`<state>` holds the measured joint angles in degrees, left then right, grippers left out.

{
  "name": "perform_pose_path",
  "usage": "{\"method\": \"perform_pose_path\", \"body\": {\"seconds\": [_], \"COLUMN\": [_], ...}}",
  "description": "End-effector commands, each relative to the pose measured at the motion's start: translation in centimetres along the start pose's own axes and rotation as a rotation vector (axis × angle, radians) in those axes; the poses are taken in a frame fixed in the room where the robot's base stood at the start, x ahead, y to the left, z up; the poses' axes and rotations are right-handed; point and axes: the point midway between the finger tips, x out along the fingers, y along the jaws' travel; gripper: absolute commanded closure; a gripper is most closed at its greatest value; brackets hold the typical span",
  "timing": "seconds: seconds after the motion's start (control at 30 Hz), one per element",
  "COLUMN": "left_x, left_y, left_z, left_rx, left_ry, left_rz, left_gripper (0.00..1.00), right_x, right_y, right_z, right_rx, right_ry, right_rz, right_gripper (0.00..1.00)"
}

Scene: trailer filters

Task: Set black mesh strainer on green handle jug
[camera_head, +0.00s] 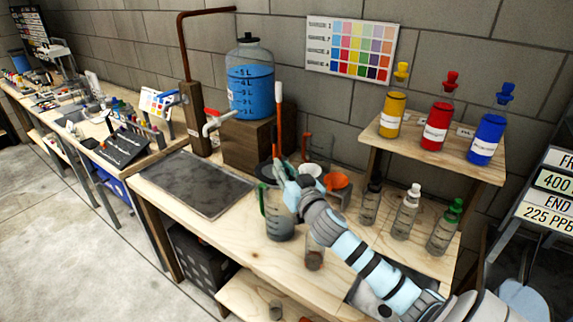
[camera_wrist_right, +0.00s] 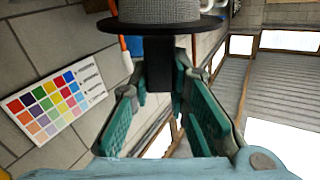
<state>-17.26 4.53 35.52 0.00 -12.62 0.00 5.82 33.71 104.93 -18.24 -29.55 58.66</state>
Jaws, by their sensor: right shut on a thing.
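The black mesh strainer (camera_wrist_right: 160,26) shows in the right wrist view with a flat black rim, a grey mesh cup and a black handle. My right gripper (camera_wrist_right: 160,72) is shut on that handle. In the head view my right gripper (camera_head: 281,172) is above the green handle jug (camera_head: 281,222), and the strainer's dark rim (camera_head: 264,172) shows just left of it. The jug is clear and stands upright on the bench, its green handle facing left. Whether the strainer touches the jug is hard to tell. My left gripper is not in view.
An orange funnel (camera_head: 337,181) and a white cup (camera_head: 311,169) stand behind my right arm. Dropper bottles (camera_head: 406,212) stand to the right. A wooden box with a blue water bottle (camera_head: 250,85) is behind. A dark grey mat (camera_head: 192,183) lies clear on the left.

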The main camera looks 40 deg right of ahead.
Motion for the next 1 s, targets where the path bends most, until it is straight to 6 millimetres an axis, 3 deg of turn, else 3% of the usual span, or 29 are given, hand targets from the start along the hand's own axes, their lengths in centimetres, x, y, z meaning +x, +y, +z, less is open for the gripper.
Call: {"method": "perform_pose_path", "body": {"seconds": [0.13, 0.6, 1.0], "left_x": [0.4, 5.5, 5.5], "left_y": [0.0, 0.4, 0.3], "left_z": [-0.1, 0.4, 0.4], "left_rx": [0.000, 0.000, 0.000], "left_ry": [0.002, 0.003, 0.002], "left_rz": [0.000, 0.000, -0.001], "left_gripper": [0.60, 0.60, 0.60], "right_x": [0.1, 0.0, 0.0], "right_y": [0.6, 1.4, 1.4], "right_z": [0.7, 6.2, 6.2], "right_rx": [-0.122, -0.125, -0.124], "right_ry": [0.002, 0.002, 0.002], "right_rz": [0.020, 0.019, 0.018], "right_gripper": [1.00, 1.00, 1.00]}}
